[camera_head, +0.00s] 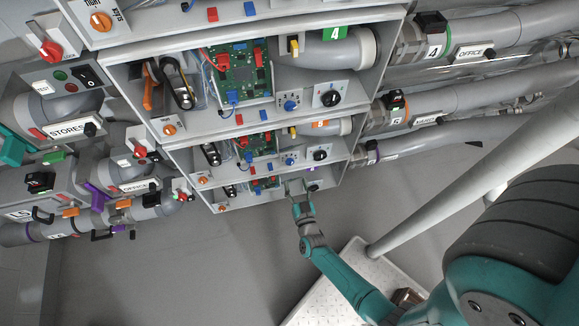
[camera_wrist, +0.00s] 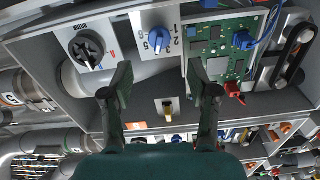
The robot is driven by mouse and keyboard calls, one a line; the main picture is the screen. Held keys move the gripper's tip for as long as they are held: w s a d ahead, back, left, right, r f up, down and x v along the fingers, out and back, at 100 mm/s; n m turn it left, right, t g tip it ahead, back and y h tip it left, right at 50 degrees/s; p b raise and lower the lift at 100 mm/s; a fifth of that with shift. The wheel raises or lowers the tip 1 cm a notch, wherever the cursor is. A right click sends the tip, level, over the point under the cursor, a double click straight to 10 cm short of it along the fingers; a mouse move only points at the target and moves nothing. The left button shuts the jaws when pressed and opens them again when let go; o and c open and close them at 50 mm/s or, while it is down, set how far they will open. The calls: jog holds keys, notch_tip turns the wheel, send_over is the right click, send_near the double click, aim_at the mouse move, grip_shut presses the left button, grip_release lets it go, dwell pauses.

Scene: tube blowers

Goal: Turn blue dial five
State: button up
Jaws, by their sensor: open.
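A blue dial (camera_wrist: 157,40) sits on a white plate printed with small numbers, a 5 among them, in the wrist view. Its exact setting is too small to read. My gripper (camera_wrist: 160,68) is open and empty, its two dark fingers on either side below the dial in the picture and apart from it. In the head view my gripper (camera_head: 299,186) is at the lowest box, covering part of its front, and I cannot make out a blue dial there. Other blue dials show in the upper box (camera_head: 291,105) and the middle box (camera_head: 290,161).
A black knob (camera_wrist: 87,49) is left of the blue dial and a green circuit board (camera_wrist: 222,50) is right of it. Grey pipes (camera_head: 455,100) run along the right. The floor (camera_head: 180,270) below is clear.

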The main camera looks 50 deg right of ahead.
aim_at(290, 163)
jog(key=x, duration=0.8)
jog(key=shift+d, duration=0.15)
jog(key=shift+c, duration=0.3)
grip_shut()
